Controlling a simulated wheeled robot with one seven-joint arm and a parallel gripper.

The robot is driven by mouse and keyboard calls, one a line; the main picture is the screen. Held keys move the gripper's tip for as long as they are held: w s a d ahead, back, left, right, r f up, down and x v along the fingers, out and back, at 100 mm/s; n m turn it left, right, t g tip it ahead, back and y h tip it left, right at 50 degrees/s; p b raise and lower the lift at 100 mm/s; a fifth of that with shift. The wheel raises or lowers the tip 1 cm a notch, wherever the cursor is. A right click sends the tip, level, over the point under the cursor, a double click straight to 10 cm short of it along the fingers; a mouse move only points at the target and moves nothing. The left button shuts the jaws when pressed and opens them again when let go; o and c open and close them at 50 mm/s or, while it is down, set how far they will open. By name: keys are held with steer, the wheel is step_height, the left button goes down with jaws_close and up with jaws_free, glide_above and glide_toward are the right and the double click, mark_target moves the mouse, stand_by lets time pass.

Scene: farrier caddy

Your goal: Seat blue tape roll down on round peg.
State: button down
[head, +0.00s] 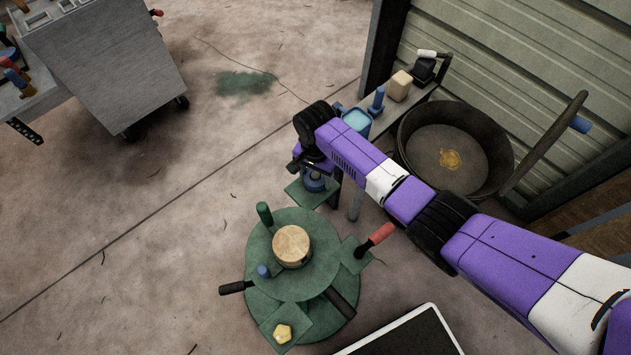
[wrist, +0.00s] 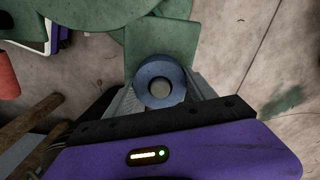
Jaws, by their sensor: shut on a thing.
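The blue tape roll (wrist: 143,80) is held between the fingers of my gripper (wrist: 160,92), with its hole facing the wrist camera. A pale grey round shape (wrist: 161,90) shows inside the hole; I cannot tell if it is the top of the round peg or the floor below. In the head view, the roll (head: 314,185) is under my wrist, over or at a green square plate (head: 300,194) on the far side of the green round caddy (head: 325,235). My gripper there (head: 313,178) is mostly hidden by my arm. I cannot tell whether the roll touches the plate.
The caddy carries a wooden block (head: 292,245), a red-handled tool (head: 374,240), a black handle (head: 236,287), a green post (head: 264,213) and a yellow piece (head: 282,333). A bench (head: 405,108) and dark tub (head: 448,150) stand to the right.

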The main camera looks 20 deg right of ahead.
steer(key=shift+c, duration=1.2)
jaws_free()
steer(key=shift+r+p, duration=0.8)
steer(key=shift+r, duration=3.05)
